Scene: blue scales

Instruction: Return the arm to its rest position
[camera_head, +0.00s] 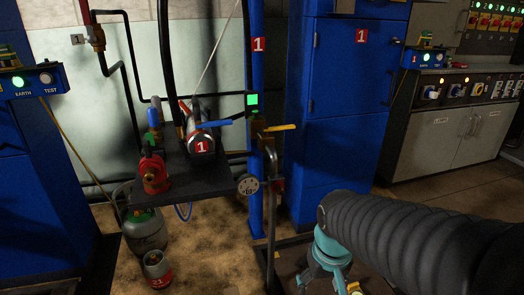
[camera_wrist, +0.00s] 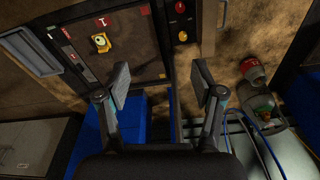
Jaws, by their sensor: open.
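My arm, in a black ribbed sleeve, reaches in from the lower right of the head view. It ends in my teal gripper (camera_head: 324,284), which points down near the bottom edge, right of the blue post. Its fingertips are partly cut off there. In the wrist view my gripper (camera_wrist: 162,85) has its two fingers spread wide apart. Nothing is held between them.
A blue post (camera_head: 256,130) with a pressure gauge (camera_head: 248,184) stands left of my gripper. Behind is a blue cabinet (camera_head: 345,110). A dark shelf (camera_head: 185,187) holds valves and a cylinder. A gas bottle (camera_head: 145,231) and a red-banded canister (camera_head: 158,270) stand on the floor.

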